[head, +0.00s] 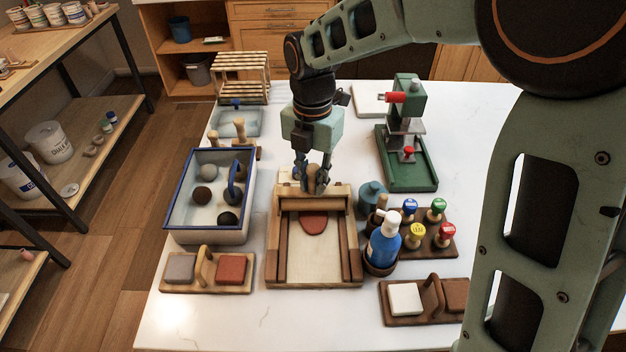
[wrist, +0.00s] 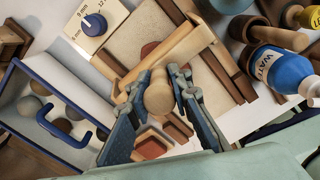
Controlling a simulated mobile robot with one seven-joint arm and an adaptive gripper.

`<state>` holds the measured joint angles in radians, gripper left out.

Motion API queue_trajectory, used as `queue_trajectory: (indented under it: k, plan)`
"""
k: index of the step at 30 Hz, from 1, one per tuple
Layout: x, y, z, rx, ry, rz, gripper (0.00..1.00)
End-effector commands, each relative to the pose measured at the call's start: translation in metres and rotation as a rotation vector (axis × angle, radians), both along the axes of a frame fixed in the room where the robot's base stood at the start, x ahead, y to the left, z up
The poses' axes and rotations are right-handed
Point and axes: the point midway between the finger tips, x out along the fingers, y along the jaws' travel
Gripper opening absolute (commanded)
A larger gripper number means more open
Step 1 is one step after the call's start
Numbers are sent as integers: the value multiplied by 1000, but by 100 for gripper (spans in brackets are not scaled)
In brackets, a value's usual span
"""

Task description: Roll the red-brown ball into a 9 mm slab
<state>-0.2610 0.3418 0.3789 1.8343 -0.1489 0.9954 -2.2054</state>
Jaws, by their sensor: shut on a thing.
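The slab roller (head: 352,275) is a wooden frame with a pale bed at the table's middle; it also shows in the wrist view (wrist: 232,70). The red-brown clay (head: 313,224) lies on the bed against the roller bar (head: 300,205), flattened into a rounded tongue, its rear hidden. A sliver of the clay shows in the wrist view (wrist: 150,48). My gripper (head: 313,185) is shut on the roller's round wooden knob (wrist: 158,97), at the far end of the frame. A dial (wrist: 95,24) with mm marks sits beside the bed; its exact setting is unclear.
Left stands a blue-rimmed bin (head: 168,205) with several balls. In front of it is a board with grey and red-brown blocks (head: 232,267). Right are a blue bottle (head: 384,245), several coloured stamps (head: 418,235) and a green press (head: 405,180). The table's front is clear.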

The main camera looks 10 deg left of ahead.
Motion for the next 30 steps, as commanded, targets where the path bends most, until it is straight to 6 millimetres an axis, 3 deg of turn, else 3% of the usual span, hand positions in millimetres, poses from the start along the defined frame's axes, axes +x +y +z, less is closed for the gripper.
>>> queue_trajectory:
  k: [8, 16, 30]
  plan:
    - [13, 4, -2, 1, 3, 0, 0]
    - [13, 4, -4, 0, 3, 0, 0]
    - [-5, -1, -4, 0, 4, 1, 0]
